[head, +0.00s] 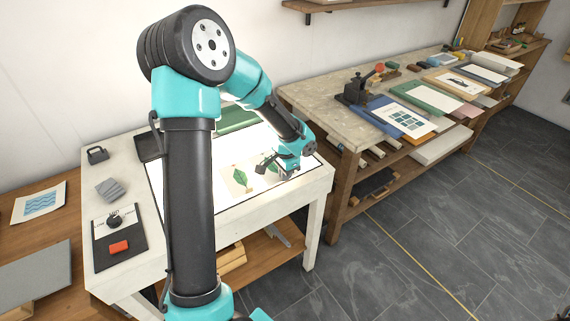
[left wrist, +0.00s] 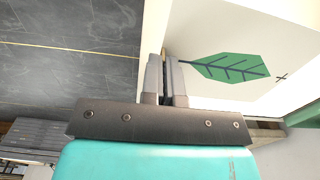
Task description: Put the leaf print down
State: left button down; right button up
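The leaf print, a pale sheet with a green leaf and a small cross mark, fills the upper right of the left wrist view (left wrist: 240,35). My left gripper (left wrist: 165,65) has its fingers close together on the sheet's edge, one finger on each side. Whether the held sheet touches the surface is unclear. My right gripper is not in view.
A stone-topped bench with prints (head: 330,116) stands to the right. My left arm hides much of the table.

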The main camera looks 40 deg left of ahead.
pick_arm(q)
jog(key=s+d, duration=0.5)
jog(key=shift+s+r, duration=0.35)
dwell(0.4)
